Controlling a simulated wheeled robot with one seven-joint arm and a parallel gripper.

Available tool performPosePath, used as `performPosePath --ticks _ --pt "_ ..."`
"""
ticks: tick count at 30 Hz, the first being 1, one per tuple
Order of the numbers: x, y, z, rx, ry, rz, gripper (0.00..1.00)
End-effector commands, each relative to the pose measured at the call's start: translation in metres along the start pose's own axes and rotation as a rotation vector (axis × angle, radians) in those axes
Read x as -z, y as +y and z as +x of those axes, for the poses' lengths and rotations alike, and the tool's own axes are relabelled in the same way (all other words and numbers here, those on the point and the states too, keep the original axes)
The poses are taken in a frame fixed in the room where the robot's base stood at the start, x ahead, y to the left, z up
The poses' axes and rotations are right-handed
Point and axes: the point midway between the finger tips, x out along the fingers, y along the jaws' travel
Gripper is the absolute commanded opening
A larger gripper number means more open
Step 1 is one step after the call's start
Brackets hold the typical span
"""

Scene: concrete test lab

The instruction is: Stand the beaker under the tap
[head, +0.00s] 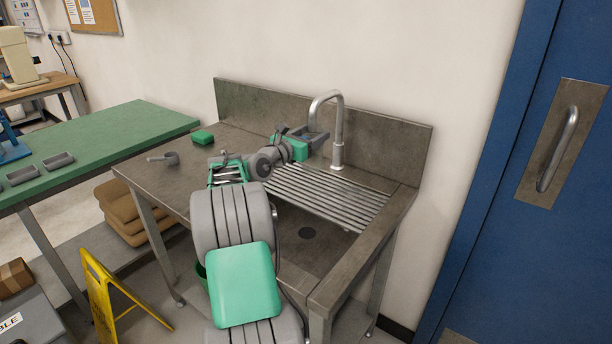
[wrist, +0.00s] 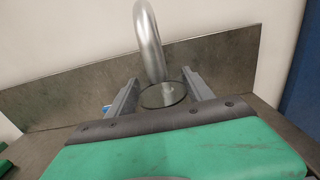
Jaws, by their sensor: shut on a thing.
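The beaker (wrist: 163,96) shows in the wrist view as a clear round rim between the two grey fingers. My gripper (wrist: 160,80) is shut on it. In the head view my gripper (head: 318,141) is at the tap, above the slatted rack; the beaker cannot be made out there. The tap (head: 339,130) is a silver gooseneck at the back of the steel sink unit. In the wrist view the tap's curved spout (wrist: 149,40) comes down just behind the beaker, overlapping its rim. The beaker's base is hidden, so I cannot tell if it touches the rack.
The slatted rack (head: 325,195) covers part of the sink; the open basin with a drain (head: 307,233) is nearer. A green sponge (head: 203,137) and a grey handled cup (head: 166,158) lie on the left steel top. A backsplash (head: 390,145) stands behind.

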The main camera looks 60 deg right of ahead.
Motion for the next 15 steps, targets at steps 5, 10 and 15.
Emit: performPosePath --ticks 5,10,15 --pt "0.036 0.001 -0.001 -0.001 0.001 -0.003 0.00" --pt "0.069 0.002 -0.001 -0.004 0.003 -0.004 0.00" --pt "0.079 0.002 -0.002 -0.004 -0.002 0.000 0.00"
